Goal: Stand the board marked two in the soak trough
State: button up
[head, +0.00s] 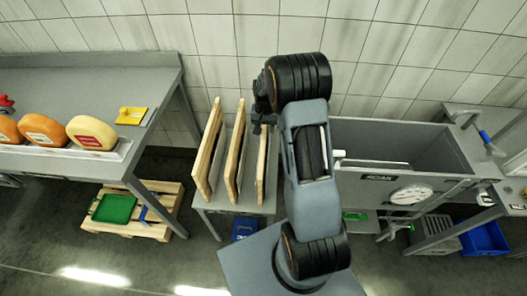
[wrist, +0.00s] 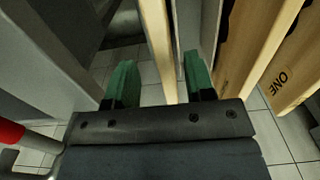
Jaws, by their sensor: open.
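Three wooden boards stand on edge in a grey stand: a left one (head: 208,150), a middle one (head: 235,152) and a right one (head: 262,165). My gripper (head: 263,118) is at the top of the right board. In the wrist view its green fingers (wrist: 158,82) are open, with one board's edge (wrist: 158,45) between them. I cannot see a mark on that board. The farthest board to the right in the wrist view (wrist: 290,75) is marked ONE. The board between these two (wrist: 248,50) has a mark too small to read. The soak trough (head: 440,150) is right of my arm, its sign partly hidden.
A table (head: 85,85) at left carries cheese wheels (head: 90,132) and a yellow item (head: 131,116). A pallet (head: 125,228) with a green tray (head: 114,208) lies below. A dial (head: 411,194) is on the trough's front. Tiled wall stands close behind.

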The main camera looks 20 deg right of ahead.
aim_at(264, 133)
jog(key=shift+a+f+p, duration=0.15)
jog(key=shift+f+p, duration=0.65)
jog(key=shift+f, duration=2.2)
grip_shut()
jog(key=shift+r, duration=0.1)
